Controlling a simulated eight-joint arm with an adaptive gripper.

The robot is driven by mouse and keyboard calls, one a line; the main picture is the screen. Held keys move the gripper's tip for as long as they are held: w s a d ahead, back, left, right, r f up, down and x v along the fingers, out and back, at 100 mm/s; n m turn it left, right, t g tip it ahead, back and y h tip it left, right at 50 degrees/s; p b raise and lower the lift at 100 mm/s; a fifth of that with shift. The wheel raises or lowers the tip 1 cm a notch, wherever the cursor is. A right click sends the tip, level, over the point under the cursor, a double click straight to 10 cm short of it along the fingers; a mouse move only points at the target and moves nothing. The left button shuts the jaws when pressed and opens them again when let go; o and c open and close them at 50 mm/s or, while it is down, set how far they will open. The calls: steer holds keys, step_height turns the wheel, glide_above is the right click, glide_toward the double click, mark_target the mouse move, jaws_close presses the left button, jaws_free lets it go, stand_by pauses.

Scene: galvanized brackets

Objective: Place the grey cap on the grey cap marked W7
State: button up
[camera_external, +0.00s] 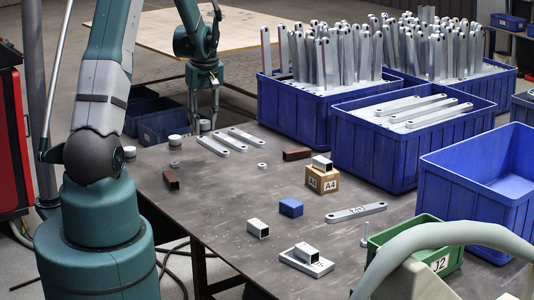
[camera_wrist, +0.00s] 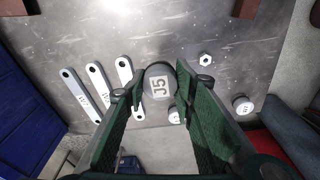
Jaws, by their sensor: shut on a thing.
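My gripper (camera_external: 204,126) is above the far left part of the table, pointing down. In the wrist view its green fingers (camera_wrist: 161,92) are shut on a grey cap marked J5 (camera_wrist: 160,82); the fingers hide its sides. Another pale cap (camera_wrist: 175,117) is just below the held cap in the wrist view, partly hidden by a finger.
Three grey links (camera_wrist: 97,88) lie left of my gripper in the wrist view. A nut (camera_wrist: 205,60) and a brown block (camera_external: 170,180) lie nearby. Blue bins (camera_external: 290,110) stand along the right side. Bare table (camera_external: 215,200) lies in the middle.

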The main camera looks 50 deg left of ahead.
steer(key=s+a+r+p, duration=0.1)
steer(key=s+a+r, duration=0.1)
steer(key=s+a, duration=0.6)
steer(key=s+a+r+p, duration=0.1)
steer(key=s+a+r, duration=0.1)
steer(key=s+a, duration=0.7)
steer(key=shift+s+a+r, duration=0.15)
steer(key=shift+s+a, duration=0.05)
steer(key=shift+s, duration=1.05)
steer(key=shift+f+b, duration=0.55)
steer(key=shift+f, duration=2.55)
steer(key=shift+f+b, duration=0.4)
steer(key=shift+f, duration=1.5)
steer(key=shift+f, duration=0.15)
steer(key=o, duration=1)
steer(key=shift+c, duration=0.2)
